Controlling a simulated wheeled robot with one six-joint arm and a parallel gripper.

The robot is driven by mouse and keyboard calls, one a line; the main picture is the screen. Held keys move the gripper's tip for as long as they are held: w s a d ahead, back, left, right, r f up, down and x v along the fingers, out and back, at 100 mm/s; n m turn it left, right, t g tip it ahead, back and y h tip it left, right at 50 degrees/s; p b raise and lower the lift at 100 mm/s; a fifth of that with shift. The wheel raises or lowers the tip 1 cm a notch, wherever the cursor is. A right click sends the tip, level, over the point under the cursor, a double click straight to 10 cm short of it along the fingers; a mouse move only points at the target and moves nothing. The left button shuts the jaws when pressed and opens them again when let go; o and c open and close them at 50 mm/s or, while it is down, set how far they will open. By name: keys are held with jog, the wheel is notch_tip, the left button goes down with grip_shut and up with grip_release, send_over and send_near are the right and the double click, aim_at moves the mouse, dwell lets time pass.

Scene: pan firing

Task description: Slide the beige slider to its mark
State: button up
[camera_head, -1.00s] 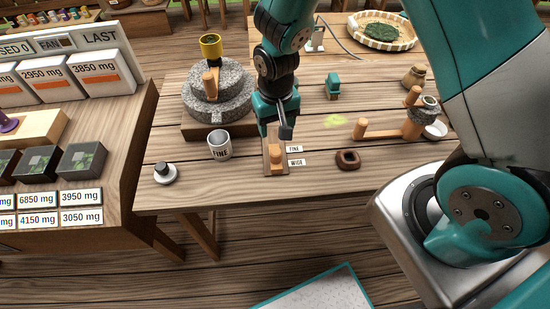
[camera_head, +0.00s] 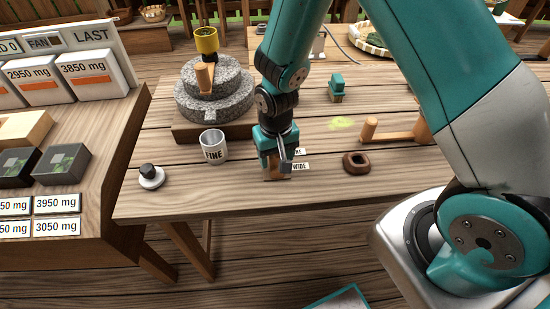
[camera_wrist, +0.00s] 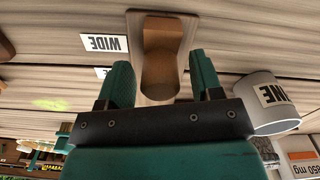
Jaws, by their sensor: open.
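The beige slider (camera_wrist: 165,50) is an orange-brown block on a flat wooden track board (camera_wrist: 187,28) in the wrist view. My gripper (camera_wrist: 163,72) is open, with one finger on each side of the slider's near end. I cannot tell whether the fingers touch it. In the head view my gripper (camera_head: 279,165) is low over the track and hides most of the slider. The WIDE label (camera_head: 300,166) lies just right of the gripper, and the FINE label (camera_head: 300,152) behind it is partly hidden. The WIDE label (camera_wrist: 103,42) also shows in the wrist view.
A grey cup marked FINE (camera_head: 213,146) stands left of the track. A brown ring-shaped piece (camera_head: 356,162) lies to the right. A stone mill (camera_head: 214,92) stands behind left, and a small white-based item (camera_head: 150,176) is at the table's left.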

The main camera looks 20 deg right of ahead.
jog(key=c, duration=0.9)
jog(key=shift+w+d, duration=0.25)
jog(key=shift+w, duration=0.55)
jog(key=shift+w+d, duration=0.25)
jog(key=shift+w, duration=0.5)
jog(key=shift+w+d, duration=0.25)
jog(key=shift+w, duration=0.55)
jog(key=o, duration=1)
notch_tip(320, 180, up, 18)
jog(key=b, duration=0.1)
jog(key=shift+f, duration=0.25)
jog(key=s+a+r+n+y, duration=0.1)
jog(key=s+a+r+n, duration=0.1)
jog(key=s, duration=0.5)
jog(key=s+a+r+n+y, duration=0.1)
jog(key=s+a+r+n, duration=0.1)
jog(key=s, duration=0.6)
jog(key=s+a+r+n+y, duration=0.2)
jog(key=s+r+n, duration=0.1)
jog(key=s, duration=0.5)
jog(key=shift+s+r+n, duration=0.2)
jog(key=shift+r+n, duration=0.2)
jog(key=shift+r, duration=0.4)
